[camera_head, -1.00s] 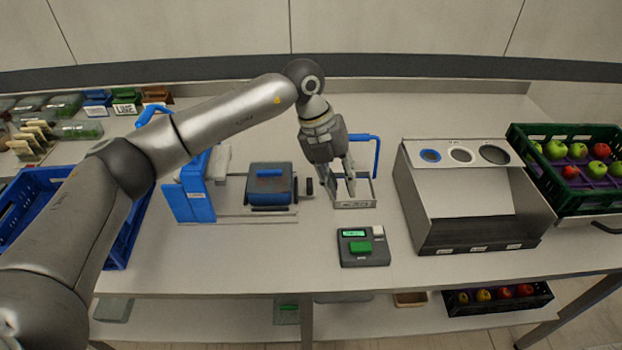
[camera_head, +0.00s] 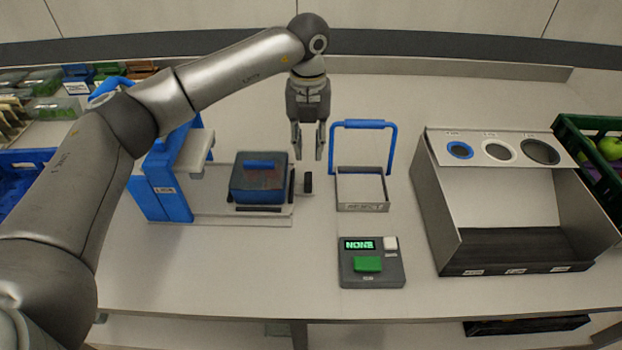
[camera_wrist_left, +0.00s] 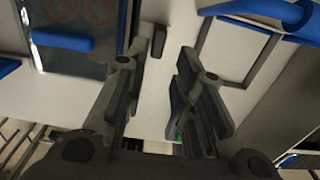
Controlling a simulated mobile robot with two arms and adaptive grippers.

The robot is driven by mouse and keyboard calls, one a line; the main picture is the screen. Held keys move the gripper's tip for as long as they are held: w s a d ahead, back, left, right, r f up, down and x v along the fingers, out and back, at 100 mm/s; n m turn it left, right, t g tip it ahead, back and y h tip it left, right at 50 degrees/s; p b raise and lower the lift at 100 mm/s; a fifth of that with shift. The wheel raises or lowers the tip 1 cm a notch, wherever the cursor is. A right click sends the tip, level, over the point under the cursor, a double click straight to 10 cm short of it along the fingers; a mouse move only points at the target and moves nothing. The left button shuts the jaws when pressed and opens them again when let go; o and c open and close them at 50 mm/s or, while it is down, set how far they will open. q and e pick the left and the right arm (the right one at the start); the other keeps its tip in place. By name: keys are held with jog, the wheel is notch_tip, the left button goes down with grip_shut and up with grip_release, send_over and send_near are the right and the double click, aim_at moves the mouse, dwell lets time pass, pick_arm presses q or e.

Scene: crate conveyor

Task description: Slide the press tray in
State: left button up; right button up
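The press (camera_head: 165,195) is a blue upright frame with a pale head, on the left of the table in the head view. To its right, the press tray (camera_head: 258,184), a dark box with a blue bar on top, sits on a pale base plate, outside the frame. A black knob (camera_head: 308,182) stands at the tray's right side. My left gripper (camera_head: 308,150) points down above and slightly behind the knob, open and empty. In the left wrist view the fingers (camera_wrist_left: 170,60) are apart, with the tray (camera_wrist_left: 75,70) at upper left. My right gripper is out of view.
A device (camera_head: 371,270) reading "NONE" with a green button is in front. A bin with three round holes (camera_head: 470,230) stands to the right. The table front is mostly clear.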

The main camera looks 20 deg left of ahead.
aim_at(308, 177)
pick_arm(q)
jog(key=shift+s+f, duration=0.1)
jog(key=shift+f, duration=0.3)
jog(key=f+p, duration=0.2)
jog(key=f, duration=0.7)
jog(key=shift+s+f, duration=0.2)
grip_shut()
